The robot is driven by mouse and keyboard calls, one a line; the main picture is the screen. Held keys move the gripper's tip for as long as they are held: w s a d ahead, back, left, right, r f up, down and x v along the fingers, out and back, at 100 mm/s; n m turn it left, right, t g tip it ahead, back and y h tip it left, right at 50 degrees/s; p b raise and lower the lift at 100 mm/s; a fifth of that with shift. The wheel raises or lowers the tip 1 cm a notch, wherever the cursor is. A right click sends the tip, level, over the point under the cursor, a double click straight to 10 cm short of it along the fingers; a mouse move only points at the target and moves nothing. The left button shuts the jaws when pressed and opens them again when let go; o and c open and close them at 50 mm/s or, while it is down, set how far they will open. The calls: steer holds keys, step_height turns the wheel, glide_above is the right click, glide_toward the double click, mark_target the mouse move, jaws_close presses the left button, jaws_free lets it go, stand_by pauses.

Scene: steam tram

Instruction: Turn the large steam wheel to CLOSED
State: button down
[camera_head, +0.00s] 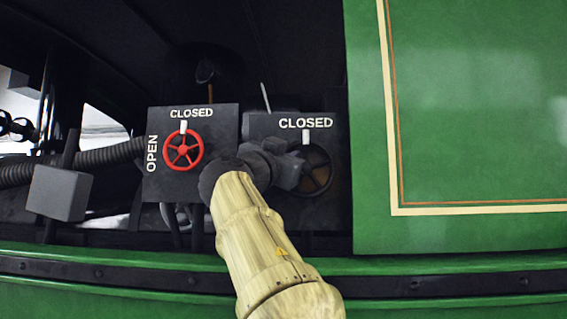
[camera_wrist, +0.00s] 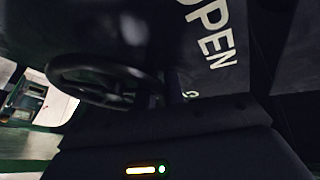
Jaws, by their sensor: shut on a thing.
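The large steam wheel (camera_head: 330,174) is dark, on the right-hand panel in the head view. My gripper and wrist cover its left side. A white pointer (camera_head: 305,137) at its top stands up just below the word CLOSED (camera_head: 305,123). My gripper (camera_head: 292,172) reaches in from below left and is shut on the wheel at its left side; the exact contact is hard to see. In the wrist view the dark wheel (camera_wrist: 75,94) shows at the left, with the word OPEN (camera_wrist: 208,35) at the upper right. The fingers are lost in the dark there.
A smaller red wheel (camera_head: 183,150) on the left panel (camera_head: 217,120) has its own white pointer up towards CLOSED. A grey box (camera_head: 60,193) and ribbed hose (camera_head: 108,154) are farther left. The green tram side (camera_head: 460,120) closes off the right; a green ledge (camera_head: 120,262) runs below.

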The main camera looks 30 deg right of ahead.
steer(key=shift+s+r, duration=0.1)
steer(key=c, duration=1.8)
jaws_free()
steer(key=shift+a, duration=0.1)
steer(key=b+v, duration=1.1)
steer(key=v, duration=0.6)
steer(key=shift+a, duration=0.1)
steer(key=shift+s, duration=0.1)
